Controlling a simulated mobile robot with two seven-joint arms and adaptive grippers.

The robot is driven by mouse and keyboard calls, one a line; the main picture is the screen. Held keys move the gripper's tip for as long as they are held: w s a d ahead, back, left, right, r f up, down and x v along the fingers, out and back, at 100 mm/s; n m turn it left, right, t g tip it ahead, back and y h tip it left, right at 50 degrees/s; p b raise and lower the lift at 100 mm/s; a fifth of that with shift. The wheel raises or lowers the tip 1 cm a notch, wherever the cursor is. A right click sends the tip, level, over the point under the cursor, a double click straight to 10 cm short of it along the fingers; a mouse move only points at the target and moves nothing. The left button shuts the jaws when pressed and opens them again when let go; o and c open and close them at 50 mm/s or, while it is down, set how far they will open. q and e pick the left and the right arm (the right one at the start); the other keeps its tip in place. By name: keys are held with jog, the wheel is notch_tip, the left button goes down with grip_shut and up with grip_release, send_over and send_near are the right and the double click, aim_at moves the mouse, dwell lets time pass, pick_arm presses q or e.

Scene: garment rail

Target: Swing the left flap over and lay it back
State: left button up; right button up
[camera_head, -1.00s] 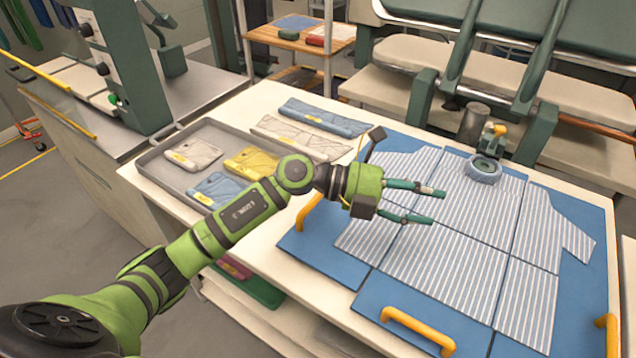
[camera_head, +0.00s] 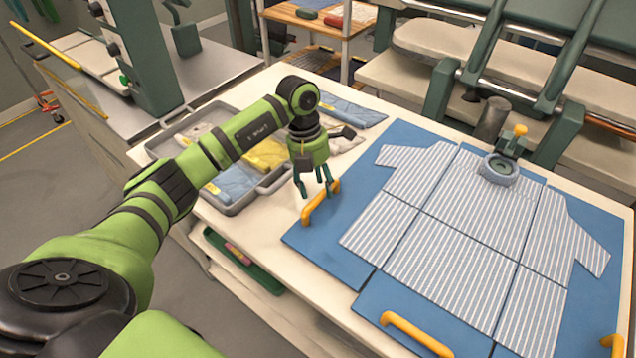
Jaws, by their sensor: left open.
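The left flap (camera_head: 329,245) is a blue panel lying flat at the left of the folding board, with a yellow-orange handle (camera_head: 317,208) on its left edge. A blue-and-white striped shirt (camera_head: 450,240) lies spread over the board, its left part on this flap. My left gripper (camera_head: 314,194) points down at the handle, fingers open. The fingers overlap the handle's upper end in the view; I cannot tell whether they straddle or touch it. My right gripper is out of view.
A grey tray (camera_head: 157,150) with folded garments stands left of the board, partly behind my left arm. Another yellow handle (camera_head: 418,335) is on the front flap. A green press stands behind.

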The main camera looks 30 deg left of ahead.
pick_arm(q)
jog(key=shift+d+f, duration=0.15)
jog(key=shift+f, duration=0.55)
grip_shut()
